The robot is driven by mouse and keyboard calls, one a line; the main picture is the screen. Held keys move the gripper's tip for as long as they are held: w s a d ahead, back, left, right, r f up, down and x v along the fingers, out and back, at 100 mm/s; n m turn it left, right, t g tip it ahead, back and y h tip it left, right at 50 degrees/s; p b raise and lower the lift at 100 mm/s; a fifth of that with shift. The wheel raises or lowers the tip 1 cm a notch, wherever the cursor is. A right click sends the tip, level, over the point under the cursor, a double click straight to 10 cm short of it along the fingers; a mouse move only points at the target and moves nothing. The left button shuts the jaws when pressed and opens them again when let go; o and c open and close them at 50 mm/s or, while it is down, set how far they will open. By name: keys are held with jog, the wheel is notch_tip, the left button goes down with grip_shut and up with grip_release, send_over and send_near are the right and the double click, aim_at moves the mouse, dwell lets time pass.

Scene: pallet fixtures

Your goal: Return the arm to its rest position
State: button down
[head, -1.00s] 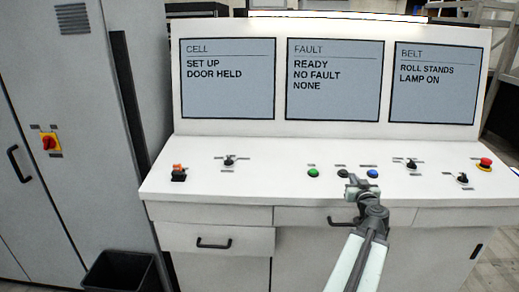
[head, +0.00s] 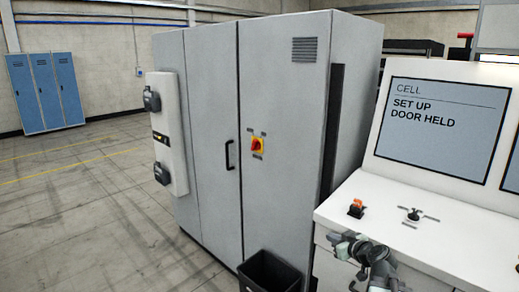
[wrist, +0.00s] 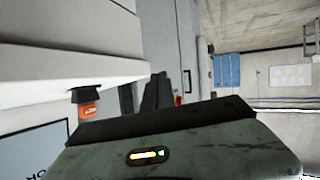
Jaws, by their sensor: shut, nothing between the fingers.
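My gripper (head: 338,240) shows at the lower right of the head view. It is shut and empty, in front of the console's near edge, below the orange-topped switch. My arm comes up from the bottom edge of that view. In the wrist view the dark fingers (wrist: 154,96) stick out past my grey-green gripper body, close together with nothing between them. The wrist picture is tilted far over.
The white console (head: 440,232) has an orange-topped switch (head: 356,208) and a black selector (head: 413,215). A screen (head: 440,125) reads CELL, SET UP, DOOR HELD. A grey cabinet (head: 283,170) stands left of it, with a black bin (head: 269,272) in front. Open floor lies further left.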

jog(key=s+a+f+n+g+y, duration=0.1)
jog(key=s+a+f+g, duration=0.15)
jog(key=a, duration=0.55)
jog(key=s+a+f+n+g, duration=0.1)
jog(key=a+f+g, duration=0.1)
jog(key=a+f, duration=0.35)
jog(key=s+a+f+n+g+y, duration=0.1)
jog(key=s+a+g, duration=0.15)
jog(key=a, duration=0.65)
jog(key=s+d+f+m+g+h, duration=0.5)
jog(key=s+d+m+g, duration=0.1)
jog(key=s, duration=0.5)
jog(key=shift+d+f+m, duration=0.2)
jog(key=shift+d+m, duration=0.05)
jog(key=shift+m, duration=0.35)
